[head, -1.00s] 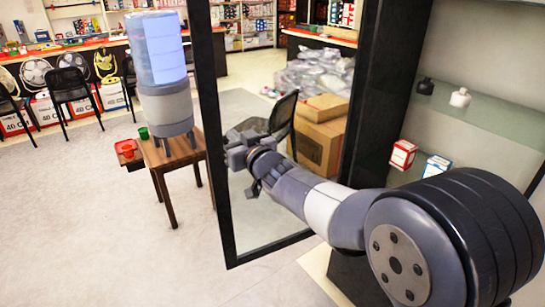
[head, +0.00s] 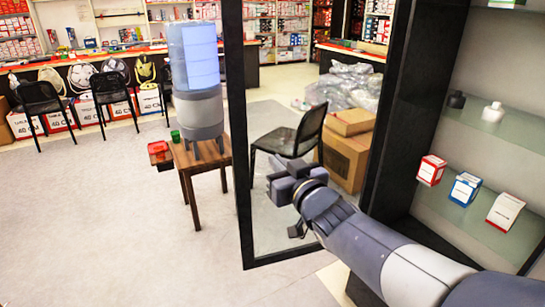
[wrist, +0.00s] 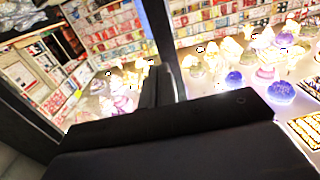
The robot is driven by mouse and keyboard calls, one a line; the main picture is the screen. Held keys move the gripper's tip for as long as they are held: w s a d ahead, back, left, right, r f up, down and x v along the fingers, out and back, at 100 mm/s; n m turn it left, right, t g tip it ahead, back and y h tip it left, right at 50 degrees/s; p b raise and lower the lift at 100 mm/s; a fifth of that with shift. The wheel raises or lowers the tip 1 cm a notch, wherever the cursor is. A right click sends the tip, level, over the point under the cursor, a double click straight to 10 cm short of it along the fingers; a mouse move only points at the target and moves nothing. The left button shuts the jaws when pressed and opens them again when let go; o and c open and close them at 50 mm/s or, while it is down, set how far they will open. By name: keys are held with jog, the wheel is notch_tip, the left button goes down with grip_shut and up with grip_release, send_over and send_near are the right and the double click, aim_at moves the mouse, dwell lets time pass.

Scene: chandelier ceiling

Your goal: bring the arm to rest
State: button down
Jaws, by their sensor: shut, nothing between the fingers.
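My gripper (head: 283,188) is at the end of my arm, which reaches in from the lower right of the head view. The jaws are shut with nothing seen between them. The gripper appears in front of the open glass door (head: 243,150) of a cabinet; whether it touches the door cannot be told.
A wooden table (head: 190,160) with a water dispenser (head: 196,85) stands left of the door. A chair (head: 295,135) and cardboard boxes (head: 346,155) stand beyond it. Floor at lower left is clear.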

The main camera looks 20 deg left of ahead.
jog(key=shift+s+d, duration=0.45)
jog(key=shift+s, duration=0.05)
